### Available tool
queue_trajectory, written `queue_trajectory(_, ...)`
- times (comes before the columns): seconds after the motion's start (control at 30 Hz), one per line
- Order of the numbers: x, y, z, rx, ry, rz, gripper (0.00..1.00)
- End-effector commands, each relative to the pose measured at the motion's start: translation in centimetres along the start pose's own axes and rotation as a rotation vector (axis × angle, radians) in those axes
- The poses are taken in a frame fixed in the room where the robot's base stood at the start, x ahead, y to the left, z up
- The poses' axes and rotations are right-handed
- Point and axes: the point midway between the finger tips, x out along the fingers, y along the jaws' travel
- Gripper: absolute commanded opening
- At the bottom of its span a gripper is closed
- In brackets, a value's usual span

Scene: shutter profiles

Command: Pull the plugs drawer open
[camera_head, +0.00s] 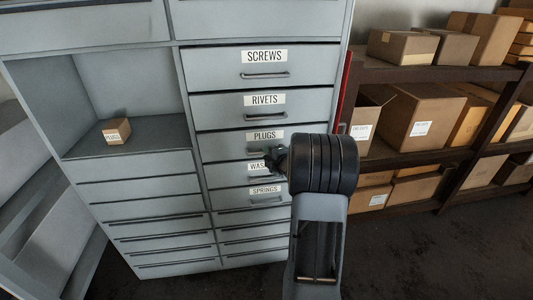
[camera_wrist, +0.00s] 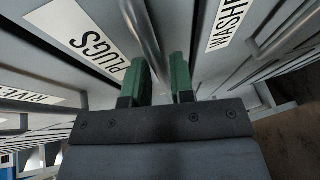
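The plugs drawer (camera_head: 222,146) is in the grey cabinet's right column, third from the top, and looks closed. Its PLUGS label (camera_head: 265,135) also shows in the wrist view (camera_wrist: 88,38). My gripper (camera_head: 272,158) is at the drawer's front, hiding part of its handle. In the wrist view my gripper's two green fingers (camera_wrist: 160,75) stand apart. The metal handle bar (camera_wrist: 146,38) runs between them, closer to the left finger, with a gap to the right finger. I cannot tell whether the left finger touches it.
The screws drawer (camera_head: 221,69) and rivets drawer (camera_head: 221,107) are above. The washers drawer (camera_head: 222,175) and springs drawer (camera_head: 225,199) are below, partly covered by my arm. A small box (camera_head: 117,131) sits in the left open compartment. Shelves with cardboard boxes (camera_head: 421,110) stand right.

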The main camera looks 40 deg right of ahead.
Motion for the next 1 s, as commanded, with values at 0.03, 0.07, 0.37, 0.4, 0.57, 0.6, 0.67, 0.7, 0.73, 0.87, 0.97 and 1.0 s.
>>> queue_trajectory(0.03, 0.5, 0.0, 0.0, 0.000, 0.001, 0.000, 0.23)
queue_trajectory(0.07, 0.7, 0.0, 0.0, 0.000, 0.001, 0.000, 0.23)
queue_trajectory(0.37, 1.6, 0.0, 0.0, 0.000, 0.000, 0.000, 0.23)
queue_trajectory(0.4, 1.6, 0.0, 0.0, 0.000, 0.000, 0.000, 0.23)
queue_trajectory(0.57, 1.6, 0.0, 0.0, 0.000, 0.000, 0.000, 0.21)
queue_trajectory(0.6, 1.6, 0.0, 0.0, 0.000, 0.000, 0.000, 0.17)
queue_trajectory(0.67, 1.6, 0.0, 0.0, 0.000, 0.000, 0.000, 0.11)
queue_trajectory(0.7, 1.6, 0.0, 0.0, 0.000, 0.000, 0.000, 0.07)
queue_trajectory(0.73, 1.6, 0.0, 0.0, 0.000, 0.000, 0.000, 0.05)
queue_trajectory(0.87, 1.6, 0.0, 0.0, 0.000, 0.000, 0.000, 0.00)
queue_trajectory(0.97, 1.6, 0.0, 0.0, 0.000, 0.000, 0.000, 0.00)
queue_trajectory(1.0, 1.6, 0.0, 0.0, 0.000, 0.000, 0.000, 0.00)
